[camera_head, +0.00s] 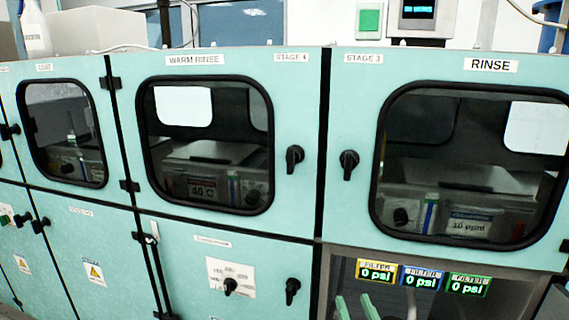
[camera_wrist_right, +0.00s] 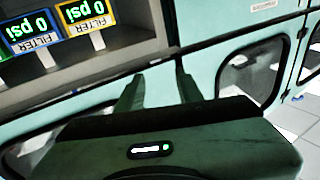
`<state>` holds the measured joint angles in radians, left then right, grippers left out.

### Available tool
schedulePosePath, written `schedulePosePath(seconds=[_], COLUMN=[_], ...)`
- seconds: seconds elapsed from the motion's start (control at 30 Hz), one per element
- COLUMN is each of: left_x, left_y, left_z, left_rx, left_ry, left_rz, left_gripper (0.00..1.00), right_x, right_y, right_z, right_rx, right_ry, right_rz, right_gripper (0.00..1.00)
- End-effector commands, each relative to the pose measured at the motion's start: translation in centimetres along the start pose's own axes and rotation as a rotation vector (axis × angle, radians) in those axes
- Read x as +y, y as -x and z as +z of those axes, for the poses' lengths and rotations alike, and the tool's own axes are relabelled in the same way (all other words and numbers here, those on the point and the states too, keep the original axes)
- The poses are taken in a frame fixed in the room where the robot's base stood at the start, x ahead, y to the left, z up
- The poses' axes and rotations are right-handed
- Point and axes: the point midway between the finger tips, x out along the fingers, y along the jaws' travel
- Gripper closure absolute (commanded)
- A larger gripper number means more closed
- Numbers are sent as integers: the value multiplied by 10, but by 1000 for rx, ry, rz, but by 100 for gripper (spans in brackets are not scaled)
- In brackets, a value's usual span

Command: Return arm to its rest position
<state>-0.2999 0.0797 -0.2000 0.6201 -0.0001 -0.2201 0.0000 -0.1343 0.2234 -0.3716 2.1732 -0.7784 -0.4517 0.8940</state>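My right gripper (camera_head: 356,307) shows at the bottom edge of the head view, in front of the recess under the rinse module. Only its two green fingertips show there. In the right wrist view the gripper (camera_wrist_right: 158,90) has its fingers apart with nothing between them. My left gripper is in neither view.
Teal cabinets stand ahead, with a warm rinse window (camera_head: 205,145) and a rinse window (camera_head: 470,165). Black knobs (camera_head: 294,158) stick out from the doors. Three psi displays (camera_head: 421,277) hang in the recess near the right gripper. They also show in the wrist view (camera_wrist_right: 88,14).

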Motion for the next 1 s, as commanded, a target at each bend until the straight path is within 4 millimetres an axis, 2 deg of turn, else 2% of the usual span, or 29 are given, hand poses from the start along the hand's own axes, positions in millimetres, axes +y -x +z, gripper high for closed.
schedulePosePath(seconds=[0.03, 0.1, 0.2, 0.3, 0.5, 0.73, 1.0], left_x=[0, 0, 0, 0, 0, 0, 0], left_y=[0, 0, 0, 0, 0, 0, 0], left_z=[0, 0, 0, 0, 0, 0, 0], left_rx=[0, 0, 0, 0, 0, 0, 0], left_ry=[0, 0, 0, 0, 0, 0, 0], left_rz=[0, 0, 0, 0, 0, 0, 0], left_gripper=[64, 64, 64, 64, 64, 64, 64], right_x=[24, 50, 68, 73, 65, 47, 49], right_y=[17, 45, 94, 141, 216, 291, 285], right_z=[28, 66, 114, 146, 180, 193, 267], right_rx=[-126, -314, -580, -795, -1103, -1367, -1403], right_ry=[-3, 7, 30, 49, 76, 96, 99], right_rz=[90, 181, 236, 231, 145, -11, -18], right_gripper=[64, 64, 64, 64, 64, 64, 64])
